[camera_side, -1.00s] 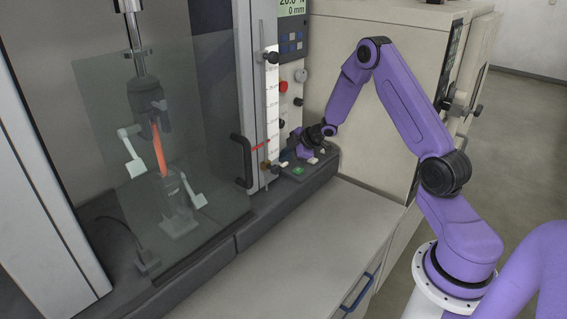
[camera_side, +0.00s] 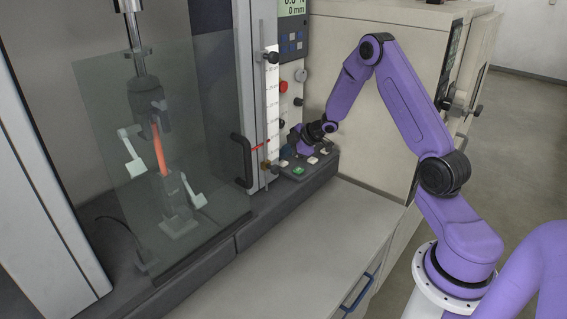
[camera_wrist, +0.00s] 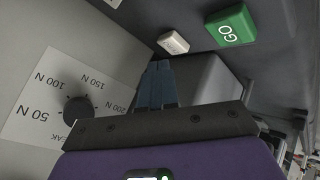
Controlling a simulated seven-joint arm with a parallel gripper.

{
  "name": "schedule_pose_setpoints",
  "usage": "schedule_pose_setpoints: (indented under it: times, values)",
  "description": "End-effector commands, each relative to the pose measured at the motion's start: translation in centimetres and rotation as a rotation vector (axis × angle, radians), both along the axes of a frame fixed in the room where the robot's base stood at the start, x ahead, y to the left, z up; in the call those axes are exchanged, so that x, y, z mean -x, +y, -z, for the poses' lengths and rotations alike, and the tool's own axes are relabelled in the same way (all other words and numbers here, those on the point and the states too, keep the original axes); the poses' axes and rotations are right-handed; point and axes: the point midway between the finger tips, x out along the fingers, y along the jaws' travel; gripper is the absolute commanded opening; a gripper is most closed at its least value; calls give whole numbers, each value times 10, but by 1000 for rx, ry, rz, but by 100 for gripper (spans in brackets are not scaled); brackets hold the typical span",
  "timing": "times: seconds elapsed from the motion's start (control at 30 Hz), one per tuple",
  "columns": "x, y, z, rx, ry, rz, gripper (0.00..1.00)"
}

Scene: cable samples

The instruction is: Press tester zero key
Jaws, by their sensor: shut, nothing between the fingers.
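The tester's control ledge (camera_side: 310,172) carries a green GO key (camera_side: 299,170) and pale keys. One pale key (camera_side: 312,160) lies just behind the GO key. In the wrist view, the GO key (camera_wrist: 230,28) is at the top, with a pale key (camera_wrist: 173,42) beside it; its small lettering is hard to read. My gripper (camera_wrist: 157,68) is shut and empty, its blue fingertips just below that pale key in the picture. In the side view my gripper (camera_side: 289,153) is over the back of the ledge. The tester display (camera_side: 293,8) appears to read 0.0 N and 0 mm.
A dial (camera_wrist: 77,109) marked in newtons is on the panel beside the fingers. A scale strip (camera_side: 272,100) and a black door handle (camera_side: 241,160) stand left of the ledge. An orange sample (camera_side: 159,150) is clamped behind the clear shield. The front bench (camera_side: 300,240) is clear.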

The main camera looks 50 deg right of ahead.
Motion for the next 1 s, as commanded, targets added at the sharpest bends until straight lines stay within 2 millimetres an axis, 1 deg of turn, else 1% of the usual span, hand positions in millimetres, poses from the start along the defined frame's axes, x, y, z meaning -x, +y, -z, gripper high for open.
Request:
schedule_pose_setpoints:
  times: [0.13,0.23,0.8,1.0]
  values:
    - [0,0,0,0,0,0,0]
    - [0,0,-4,0,-1,0,0]
    - [-1,0,-52,0,-3,-2,0]
    - [0,0,-60,1,0,-1,0]
